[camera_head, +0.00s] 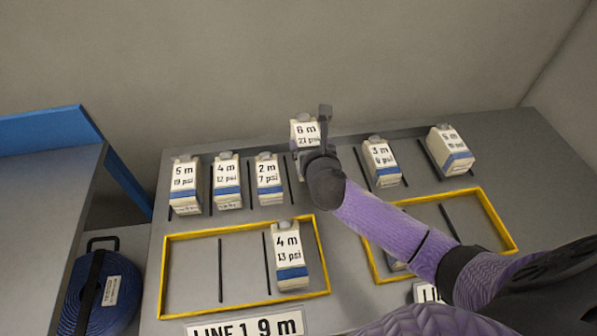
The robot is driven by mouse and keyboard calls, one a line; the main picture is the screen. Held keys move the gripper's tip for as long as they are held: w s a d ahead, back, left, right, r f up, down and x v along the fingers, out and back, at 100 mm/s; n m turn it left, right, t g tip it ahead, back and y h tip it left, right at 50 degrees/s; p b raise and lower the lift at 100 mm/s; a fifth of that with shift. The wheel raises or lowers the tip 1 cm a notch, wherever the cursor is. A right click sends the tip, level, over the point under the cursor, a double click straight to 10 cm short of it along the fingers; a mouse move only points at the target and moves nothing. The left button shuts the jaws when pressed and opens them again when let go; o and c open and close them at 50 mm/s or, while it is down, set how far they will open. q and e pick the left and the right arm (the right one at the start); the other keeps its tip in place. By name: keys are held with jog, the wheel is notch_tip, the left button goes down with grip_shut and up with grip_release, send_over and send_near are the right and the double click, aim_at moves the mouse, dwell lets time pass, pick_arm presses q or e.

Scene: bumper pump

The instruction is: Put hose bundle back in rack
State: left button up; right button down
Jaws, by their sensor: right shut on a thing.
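My right gripper (320,140) reaches in from the lower right and is shut on a white bundle labelled 6 m 21 psi (304,129), in the middle of the rack's back row. The gripper covers its right and lower parts, so whether it touches the rack cannot be told. Other white bundles with blue bands stand in that row: 5 m 19 psi (186,184), 4 m 12 psi (227,182), 2 m 7 psi (268,178), 3 m (381,161) and another 5 m (451,148). The grey rack (345,292) lies beneath them. My left gripper is not in view.
The left yellow frame (164,275), by the LINE 1 9 m sign (245,327), holds a 4 m 13 psi bundle (288,255) at its right. My arm partly covers the right yellow frame (498,215). A blue coil (88,295) and grey-topped counter (45,205) are at left.

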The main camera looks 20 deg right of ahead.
notch_tip(320, 180, down, 4)
jog(key=shift+r+b, duration=0.2)
jog(key=shift+b, duration=0.4)
pick_arm(q)
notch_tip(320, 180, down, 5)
jog(key=b, duration=0.2)
pick_arm(e)
notch_tip(320, 180, down, 4)
jog(key=shift+r, duration=0.35)
grip_release()
jog(key=shift+f, duration=0.15)
pick_arm(q)
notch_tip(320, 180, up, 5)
jog(key=p, duration=0.4)
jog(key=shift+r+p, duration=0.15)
jog(key=shift+p, duration=0.2)
pick_arm(e)
jog(key=v, duration=1.2)
